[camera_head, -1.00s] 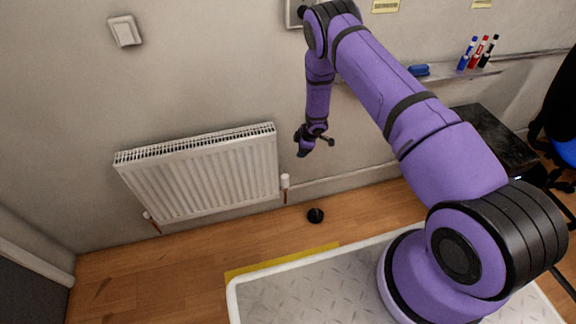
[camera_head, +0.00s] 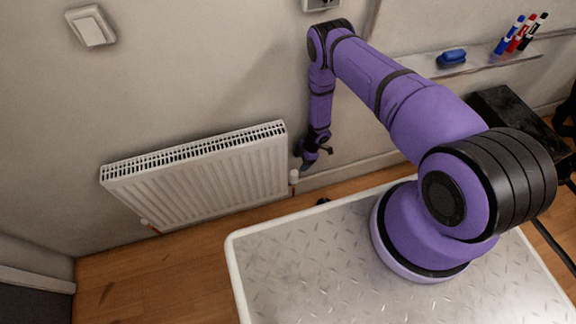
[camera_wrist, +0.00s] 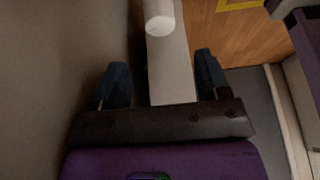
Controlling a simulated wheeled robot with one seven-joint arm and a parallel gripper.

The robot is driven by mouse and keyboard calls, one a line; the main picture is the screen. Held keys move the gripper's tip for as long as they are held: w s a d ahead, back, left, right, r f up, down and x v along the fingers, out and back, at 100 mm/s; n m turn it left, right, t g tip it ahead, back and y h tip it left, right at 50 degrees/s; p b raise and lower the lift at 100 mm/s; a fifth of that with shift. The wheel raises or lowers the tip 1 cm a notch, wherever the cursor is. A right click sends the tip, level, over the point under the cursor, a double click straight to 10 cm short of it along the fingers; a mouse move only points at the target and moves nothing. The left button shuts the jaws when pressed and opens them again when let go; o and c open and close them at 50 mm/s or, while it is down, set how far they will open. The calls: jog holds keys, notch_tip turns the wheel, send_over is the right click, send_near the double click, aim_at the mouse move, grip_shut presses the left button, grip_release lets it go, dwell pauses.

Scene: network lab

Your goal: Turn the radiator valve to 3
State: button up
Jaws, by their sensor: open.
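The radiator (camera_head: 205,180) is a white ribbed panel on the wall at left of centre in the head view. Its valve (camera_head: 294,177) is a small white upright cylinder at the radiator's right end. In the wrist view the valve head (camera_wrist: 159,17) is a white cylinder at the top centre, and any numbers on it cannot be read. My gripper (camera_head: 306,162) hangs just above and right of the valve in the head view. In the wrist view my gripper (camera_wrist: 162,72) is open and empty, with the valve head beyond and roughly between its fingertips, apart from them.
The wall (camera_head: 210,70) runs close behind my arm, with a pale skirting board (camera_head: 350,170) along it. A shelf (camera_head: 490,62) with markers and a blue eraser is at upper right. A black box (camera_head: 510,115) stands below it. Wooden floor (camera_head: 115,290) is clear at lower left.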

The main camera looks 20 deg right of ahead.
aim_at(294, 173)
jog(key=x, duration=1.1)
jog(key=shift+f, duration=0.1)
jog(key=c, duration=0.9)
